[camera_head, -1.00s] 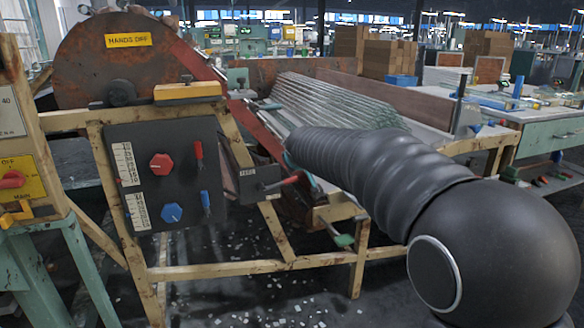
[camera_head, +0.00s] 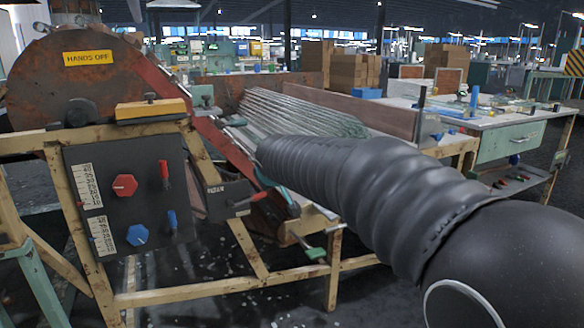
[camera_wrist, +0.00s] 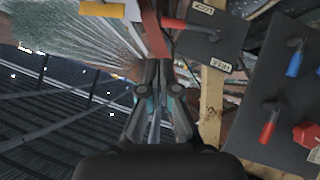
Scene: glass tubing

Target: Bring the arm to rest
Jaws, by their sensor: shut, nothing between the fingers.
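My gripper (camera_wrist: 158,75) points up the middle of the wrist view, its fingers together and empty. In that view the fingertips lie in front of the machine near the foot of a red rail (camera_wrist: 153,35); whether they touch anything I cannot tell. In the head view my dark ribbed arm reaches in from the lower right toward the machine and hides most of the gripper. The control panel (camera_head: 85,165) has a red knob (camera_head: 125,185), a blue knob (camera_head: 137,235), a red lever (camera_head: 164,174) and a blue lever (camera_head: 172,220).
Glass tubes (camera_head: 290,112) lie on the machine behind my arm. A rusty wheel guard (camera_head: 40,90) marked "HANDS OFF" stands at left. A workbench (camera_head: 500,135) with a green drawer stands at right. Glass bits litter the dark floor below the wooden frame (camera_head: 205,290).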

